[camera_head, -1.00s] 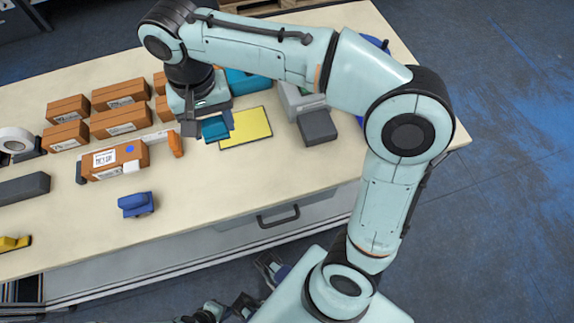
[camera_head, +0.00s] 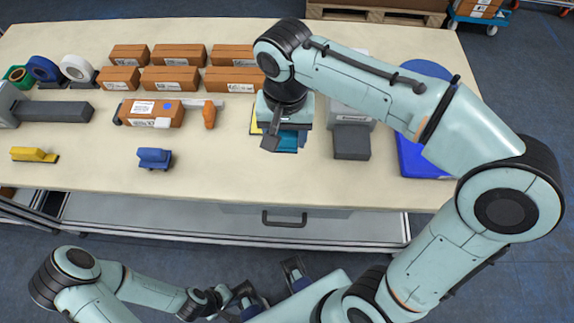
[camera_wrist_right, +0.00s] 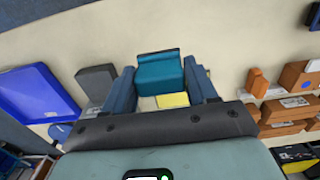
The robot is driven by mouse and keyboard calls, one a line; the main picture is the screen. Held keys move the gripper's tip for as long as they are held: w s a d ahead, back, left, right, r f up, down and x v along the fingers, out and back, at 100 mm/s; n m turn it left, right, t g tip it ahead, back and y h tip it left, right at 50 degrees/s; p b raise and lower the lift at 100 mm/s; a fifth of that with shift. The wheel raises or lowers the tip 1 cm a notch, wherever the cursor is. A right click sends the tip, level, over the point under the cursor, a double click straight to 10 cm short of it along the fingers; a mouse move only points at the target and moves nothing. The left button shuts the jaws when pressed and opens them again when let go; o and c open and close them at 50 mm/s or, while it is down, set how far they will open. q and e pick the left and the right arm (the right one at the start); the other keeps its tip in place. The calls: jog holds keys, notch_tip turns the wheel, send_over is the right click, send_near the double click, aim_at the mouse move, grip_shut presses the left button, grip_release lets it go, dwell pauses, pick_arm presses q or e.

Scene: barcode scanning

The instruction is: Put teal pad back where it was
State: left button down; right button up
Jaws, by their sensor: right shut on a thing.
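The teal pad (camera_head: 287,143) is held between the fingers of my right gripper (camera_head: 284,142), above the table. In the right wrist view the teal pad (camera_wrist_right: 160,72) sits between the two blue fingers. A yellow pad (camera_head: 254,122) lies on the table, mostly hidden behind my right gripper in the head view. It shows below the teal pad in the right wrist view (camera_wrist_right: 173,99). I cannot tell the height between them. My left gripper (camera_head: 240,300) is low in front of the table, away from the objects, and its opening is unclear.
Several brown boxes (camera_head: 175,79) stand left of my right gripper. A grey block (camera_head: 351,142) and a blue tray (camera_head: 425,163) are to its right. A blue scanner-like object (camera_head: 155,158) lies front left. The table (camera_head: 230,190) is clear toward its front edge.

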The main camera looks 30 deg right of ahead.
notch_tip(320, 180, down, 8)
jog(key=shift+f+b, duration=0.1)
jog(key=shift+b, duration=0.55)
jog(key=shift+f+b, duration=0.35)
jog(key=shift+f, duration=1.75)
jog(key=shift+f, duration=0.2)
jog(key=o, duration=1.1)
jog(key=shift+r, duration=0.15)
